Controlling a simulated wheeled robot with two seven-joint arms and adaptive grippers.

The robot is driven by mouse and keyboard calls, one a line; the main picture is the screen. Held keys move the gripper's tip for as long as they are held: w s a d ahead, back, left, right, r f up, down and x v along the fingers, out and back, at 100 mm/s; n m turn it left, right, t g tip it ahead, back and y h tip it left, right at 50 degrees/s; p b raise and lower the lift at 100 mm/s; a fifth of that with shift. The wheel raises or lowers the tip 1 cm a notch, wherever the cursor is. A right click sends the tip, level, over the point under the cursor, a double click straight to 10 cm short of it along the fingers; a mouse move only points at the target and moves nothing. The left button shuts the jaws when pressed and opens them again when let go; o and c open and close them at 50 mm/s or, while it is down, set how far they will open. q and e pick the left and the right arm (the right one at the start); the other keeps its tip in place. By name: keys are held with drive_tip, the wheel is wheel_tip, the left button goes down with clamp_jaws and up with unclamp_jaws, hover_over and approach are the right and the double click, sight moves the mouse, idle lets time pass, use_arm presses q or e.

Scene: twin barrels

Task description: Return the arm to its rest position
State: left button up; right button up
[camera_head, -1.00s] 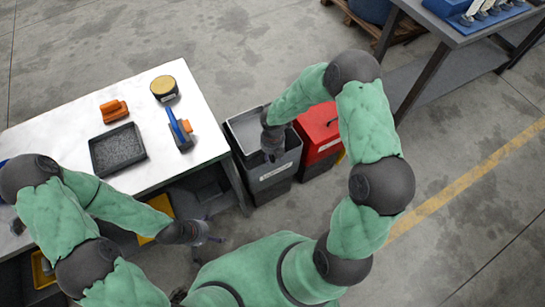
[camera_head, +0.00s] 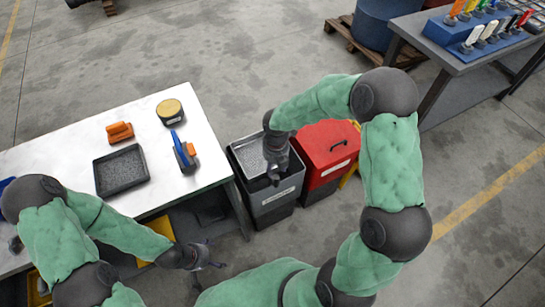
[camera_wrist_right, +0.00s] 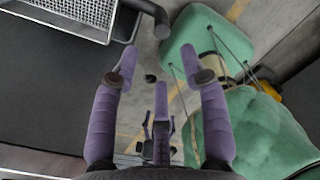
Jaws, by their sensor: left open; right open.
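My right arm reaches in from the right in the head view. Its gripper (camera_head: 276,172) hangs over the open grey bin (camera_head: 272,208), its fingers small and dark there. In the right wrist view the purple fingers of this gripper (camera_wrist_right: 156,65) are spread apart with nothing between them. My left arm comes in from the left, and its gripper (camera_head: 208,257) is off the near right side of the white table (camera_head: 70,150), open and apparently empty.
A red lidded bin (camera_head: 326,155) stands right beside the grey one. The table holds a black tray (camera_head: 121,171), an orange block (camera_head: 119,131), a round yellow-topped tin (camera_head: 170,111) and a blue-and-orange tool (camera_head: 184,152). A dark workbench (camera_head: 450,55) stands at the upper right.

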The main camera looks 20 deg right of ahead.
drive_tip(key=s+a+f+m+y, duration=0.2)
drive_tip(key=s+a+f+m, duration=0.3)
drive_tip(key=m, duration=1.1)
drive_tip(key=s+a+f+m+y, duration=0.2)
drive_tip(key=s+a+f+m, duration=0.4)
drive_tip(key=s+f+m, duration=0.5)
drive_tip(key=shift+s+a+f+m, duration=0.2)
drive_tip(key=shift+a+f+m, duration=0.15)
drive_tip(key=shift+m, duration=2.45)
